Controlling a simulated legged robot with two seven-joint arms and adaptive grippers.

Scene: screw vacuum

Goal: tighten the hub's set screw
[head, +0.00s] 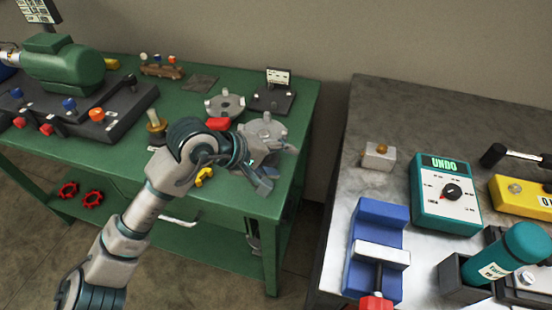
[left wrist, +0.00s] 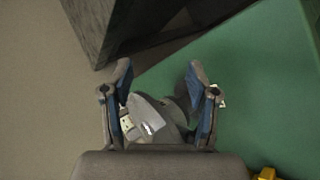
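A grey round hub-like part (head: 262,128) with lugs sits at the right end of the green bench (head: 240,195). My left gripper (head: 272,168) is just in front of and above it, partly covering it. In the left wrist view my left gripper (left wrist: 159,72) is open, its two blue-lined fingers apart. A grey part with a small pale label (left wrist: 150,122) shows between and below the fingers; I cannot tell whether they touch it. A second grey lugged disc (head: 226,104) lies behind. I cannot make out the set screw. My right gripper is not in view.
A green motor (head: 64,66) on a dark base stands at the bench's left. A black stand with a card (head: 273,97) is behind the hub. A separate grey table at right holds a blue vise (head: 376,240) and a teal UNDO box (head: 445,196). A gap separates the tables.

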